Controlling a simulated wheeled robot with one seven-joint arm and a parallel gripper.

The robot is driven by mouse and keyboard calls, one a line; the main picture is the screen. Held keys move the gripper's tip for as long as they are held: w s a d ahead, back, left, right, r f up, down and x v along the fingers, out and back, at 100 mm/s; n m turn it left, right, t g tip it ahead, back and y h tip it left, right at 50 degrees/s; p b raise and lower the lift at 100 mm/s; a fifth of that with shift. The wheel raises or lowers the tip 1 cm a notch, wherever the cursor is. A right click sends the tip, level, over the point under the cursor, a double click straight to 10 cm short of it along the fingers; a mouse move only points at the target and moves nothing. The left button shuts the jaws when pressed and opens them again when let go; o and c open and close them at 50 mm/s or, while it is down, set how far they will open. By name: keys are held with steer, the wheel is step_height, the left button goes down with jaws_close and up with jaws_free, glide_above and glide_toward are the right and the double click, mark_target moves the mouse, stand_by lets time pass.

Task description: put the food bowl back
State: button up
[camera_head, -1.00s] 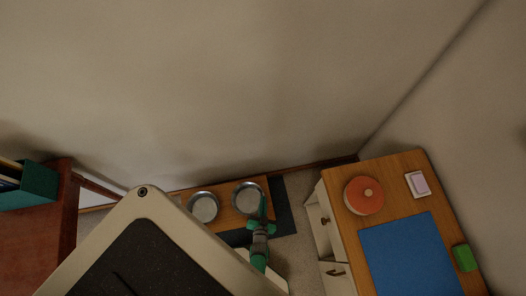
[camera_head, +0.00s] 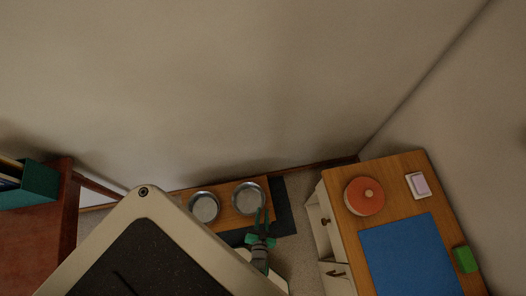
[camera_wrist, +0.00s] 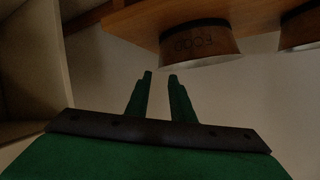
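Two metal bowls sit side by side in a wooden stand (camera_head: 227,215) by the wall in the head view. The right bowl (camera_head: 249,197) is the one nearer my gripper. My gripper (camera_head: 263,216) is just in front of the right bowl in the head view. In the wrist view its green fingers (camera_wrist: 160,77) are apart with nothing between them, clear of the FOOD bowl.
A dark blue mat (camera_head: 282,212) lies under the stand. A wooden cabinet (camera_head: 400,172) with partly open drawers stands at right, bearing an orange round object (camera_head: 364,196). A reddish-brown piece of furniture (camera_head: 50,235) is at left. Walls are close behind the stand.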

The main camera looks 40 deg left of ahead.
steer(key=v, duration=0.5)
steer(key=shift+s+d+r, duration=0.1)
steer(key=shift+d+r, duration=0.05)
steer(key=d+r+m+t+h, duration=0.1)
steer(key=d+r, duration=0.3)
steer(key=r, duration=1.1)
steer(key=s+d+r+m+t+h, duration=0.1)
steer(key=d+r+h, duration=0.3)
steer(key=r, duration=1.1)
steer(key=s+d+r+m+t+h, duration=0.1)
steer(key=d+r, duration=0.3)
steer(key=r, duration=1.1)
steer(key=shift+t+h, duration=0.6)
steer(key=shift+h, duration=0.1)
steer(key=shift+r, duration=0.15)
